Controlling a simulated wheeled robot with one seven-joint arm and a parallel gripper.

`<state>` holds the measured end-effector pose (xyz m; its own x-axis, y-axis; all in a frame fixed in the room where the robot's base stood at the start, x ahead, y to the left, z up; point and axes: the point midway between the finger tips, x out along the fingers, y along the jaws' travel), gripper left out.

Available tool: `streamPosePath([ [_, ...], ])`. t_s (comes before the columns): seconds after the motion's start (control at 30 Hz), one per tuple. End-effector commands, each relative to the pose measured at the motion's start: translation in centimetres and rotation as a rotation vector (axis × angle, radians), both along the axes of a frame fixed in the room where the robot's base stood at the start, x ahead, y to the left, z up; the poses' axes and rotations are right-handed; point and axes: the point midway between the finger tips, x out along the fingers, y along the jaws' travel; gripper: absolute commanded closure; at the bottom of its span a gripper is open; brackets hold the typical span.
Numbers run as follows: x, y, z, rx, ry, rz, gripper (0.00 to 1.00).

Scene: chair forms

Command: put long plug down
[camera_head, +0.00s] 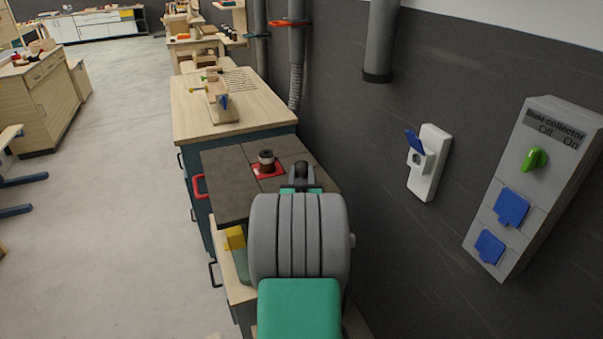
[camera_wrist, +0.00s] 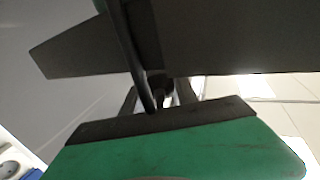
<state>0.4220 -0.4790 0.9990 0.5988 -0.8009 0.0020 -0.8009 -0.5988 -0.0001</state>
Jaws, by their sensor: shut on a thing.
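My gripper (camera_wrist: 160,95) shows in the wrist view with its dark fingers closed on a small dark piece, which I take to be the long plug (camera_wrist: 158,82). A dark cord or rod (camera_wrist: 132,50) runs from the top of that view down to the fingers. In the head view my grey and green arm covers most of the gripper. Only a dark part of it shows, over the right side of a dark-topped cabinet. The plug cannot be made out there, and I cannot tell whether it touches the top.
The dark cabinet top (camera_head: 228,176) carries a red pad with a dark round object (camera_head: 267,158). A wooden-topped cabinet (camera_head: 190,110) stands beyond it. On the wall at right are a white socket (camera_head: 430,165) and a grey switch box (camera_head: 530,180).

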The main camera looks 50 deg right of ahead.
Motion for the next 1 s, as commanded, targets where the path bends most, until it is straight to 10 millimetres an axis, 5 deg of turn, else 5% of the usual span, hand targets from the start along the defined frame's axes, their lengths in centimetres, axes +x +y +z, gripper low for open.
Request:
streamPosePath([
  [0.67, 0.0, 0.0, -1.3, 0.001, 0.001, 0.0, 1.0],
  [0.7, 0.0, 0.0, -1.3, 0.002, 0.001, 0.0, 0.64],
  [1.0, 0.0, 0.0, -1.2, 0.002, 0.001, 0.0, 0.43],
])
